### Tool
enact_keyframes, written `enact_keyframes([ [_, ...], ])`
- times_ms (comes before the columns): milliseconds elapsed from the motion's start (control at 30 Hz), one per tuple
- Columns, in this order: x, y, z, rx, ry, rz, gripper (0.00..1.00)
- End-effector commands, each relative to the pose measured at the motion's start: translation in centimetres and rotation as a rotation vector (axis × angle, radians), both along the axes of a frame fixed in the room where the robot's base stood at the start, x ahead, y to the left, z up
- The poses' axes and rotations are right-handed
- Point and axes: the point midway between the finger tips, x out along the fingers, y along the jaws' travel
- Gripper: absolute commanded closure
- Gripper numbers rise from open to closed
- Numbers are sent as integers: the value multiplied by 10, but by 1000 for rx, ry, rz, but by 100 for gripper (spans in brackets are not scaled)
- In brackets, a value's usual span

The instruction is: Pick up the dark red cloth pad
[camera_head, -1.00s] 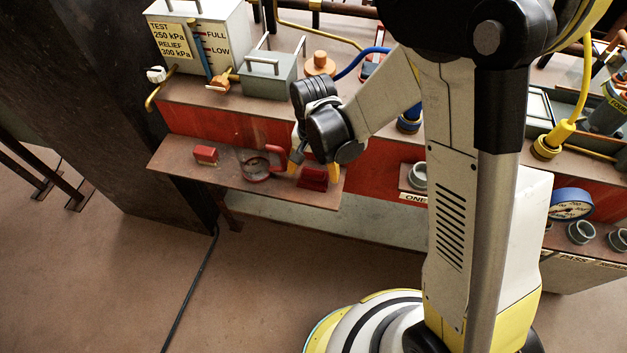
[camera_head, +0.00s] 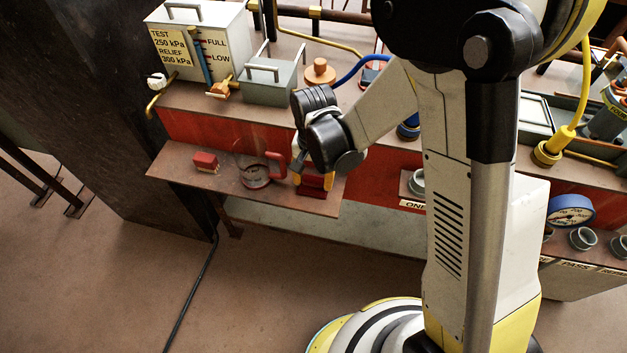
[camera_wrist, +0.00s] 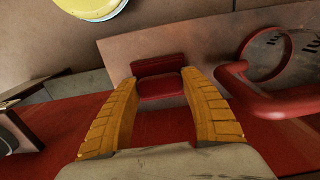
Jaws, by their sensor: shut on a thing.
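The dark red cloth pad (camera_head: 311,191) is at the right end of the brown shelf (camera_head: 215,189) in the head view. It also shows in the wrist view (camera_wrist: 160,88), between two yellow fingers. My gripper (camera_head: 313,181) points down over the pad and is shut on it, one finger on each side. The fingers (camera_wrist: 160,82) touch its left and right sides in the wrist view. Whether the pad is clear of the shelf cannot be told. My wrist hides part of the area behind it.
A glass jug with a red handle (camera_head: 254,175) stands close left of the pad; its handle (camera_wrist: 270,100) is near the right finger. A small red block brush (camera_head: 205,160) lies farther left. The red bench front rises behind the shelf.

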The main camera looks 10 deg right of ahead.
Motion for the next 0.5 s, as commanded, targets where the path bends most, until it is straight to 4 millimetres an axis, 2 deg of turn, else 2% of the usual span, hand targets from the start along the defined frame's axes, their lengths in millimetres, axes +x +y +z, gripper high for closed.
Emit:
enact_keyframes([
  [267, -2, -2, 45, 0, 1, -1, 77],
  [500, -36, -49, 77, 0, 1, -5, 77],
])
